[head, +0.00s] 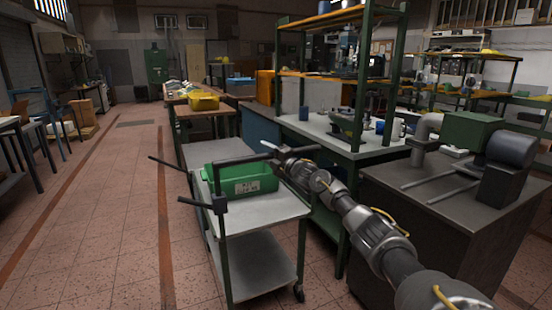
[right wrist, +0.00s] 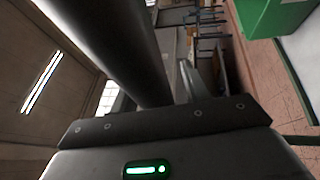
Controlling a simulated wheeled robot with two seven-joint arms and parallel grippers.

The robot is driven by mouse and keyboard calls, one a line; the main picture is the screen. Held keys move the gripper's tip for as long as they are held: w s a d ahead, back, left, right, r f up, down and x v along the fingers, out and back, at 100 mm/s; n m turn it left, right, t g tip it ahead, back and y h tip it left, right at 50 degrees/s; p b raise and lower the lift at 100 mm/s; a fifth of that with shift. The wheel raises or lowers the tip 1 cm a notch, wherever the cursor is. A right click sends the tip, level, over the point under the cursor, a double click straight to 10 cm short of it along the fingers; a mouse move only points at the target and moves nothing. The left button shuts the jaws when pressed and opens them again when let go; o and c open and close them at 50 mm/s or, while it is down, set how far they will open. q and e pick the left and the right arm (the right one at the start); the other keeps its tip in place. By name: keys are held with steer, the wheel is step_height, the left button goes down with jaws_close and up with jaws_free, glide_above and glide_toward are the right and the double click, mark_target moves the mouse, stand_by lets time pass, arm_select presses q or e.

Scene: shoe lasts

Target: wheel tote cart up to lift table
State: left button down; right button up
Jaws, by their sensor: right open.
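The tote cart (head: 262,212) stands in the middle of the head view, with a grey top shelf, a lower shelf and castors. A green tote (head: 258,181) with a white label sits on its top shelf; part of it shows in the right wrist view (right wrist: 275,14). A dark bar (right wrist: 115,45) fills much of the right wrist view. A low grey-topped table (head: 208,152), possibly the lift table, stands behind the cart.
A workbench (head: 335,135) with a green frame stands right of the cart. A dark cabinet (head: 440,192) with a machine is at the right. A yellow bin (head: 203,102) sits on a farther bench. The tiled floor (head: 110,215) at left is clear.

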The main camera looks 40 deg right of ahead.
arm_select(q)
steer(key=shift+r, duration=0.4)
arm_select(e)
steer(key=v, duration=1)
steer(key=shift+s+d+r, duration=0.15)
steer(key=shift+s+d, duration=0.1)
steer(key=shift+s, duration=0.15)
